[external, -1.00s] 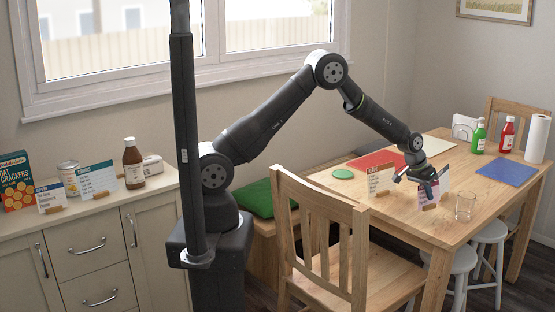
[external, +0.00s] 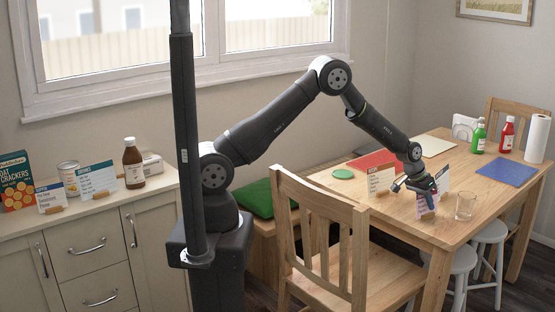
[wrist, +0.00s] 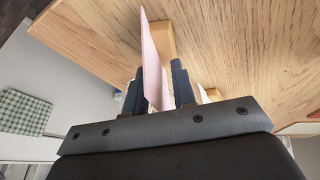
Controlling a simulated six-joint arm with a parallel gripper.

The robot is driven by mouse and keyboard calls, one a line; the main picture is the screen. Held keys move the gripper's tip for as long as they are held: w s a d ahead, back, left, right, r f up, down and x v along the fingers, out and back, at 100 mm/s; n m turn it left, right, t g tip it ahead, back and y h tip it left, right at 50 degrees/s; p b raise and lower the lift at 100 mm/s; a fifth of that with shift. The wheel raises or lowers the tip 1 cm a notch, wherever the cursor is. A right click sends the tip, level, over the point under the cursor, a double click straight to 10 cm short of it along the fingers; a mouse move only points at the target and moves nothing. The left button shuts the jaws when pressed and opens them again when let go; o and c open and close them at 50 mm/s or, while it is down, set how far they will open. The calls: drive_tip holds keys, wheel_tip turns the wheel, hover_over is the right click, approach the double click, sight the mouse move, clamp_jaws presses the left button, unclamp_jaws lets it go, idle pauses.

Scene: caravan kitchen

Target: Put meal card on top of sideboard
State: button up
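A pink card (wrist: 152,62) stands on edge over the table in the wrist view, between the two dark fingers of my gripper (wrist: 158,88). The fingers look apart, with a gap between the card and the right finger. In the external view my gripper (external: 424,187) points down over the same pink card (external: 425,205) and hides part of it. A pale card piece (external: 442,178) shows just behind the gripper. Another white card (external: 380,179) stands in a wooden holder to the left. The sideboard (external: 158,190) is at the far left, with two standing cards, Supper (external: 50,196) and a teal-topped one (external: 97,180).
A glass (external: 465,205) stands right of my gripper. A chair back (external: 315,235) rises in front of the table (external: 400,222).

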drive_tip(key=shift+o, duration=0.5)
drive_tip(key=a+v, duration=0.1)
drive_tip(key=v, duration=1.6)
drive_tip(key=shift+s, duration=0.2)
drive_tip(key=s+a+f+n+t+h, duration=0.1)
drive_tip(key=s+a+f+t+h, duration=0.4)
drive_tip(key=a+f+h, duration=0.15)
drive_tip(key=shift+t+h, duration=0.3)
drive_tip(key=shift+h, duration=0.05)
drive_tip(key=x, duration=1.2)
drive_tip(key=shift+s+f, duration=0.2)
drive_tip(key=shift+f, duration=0.05)
drive_tip(key=shift+x, duration=2.75)
drive_tip(key=shift+s, duration=0.15)
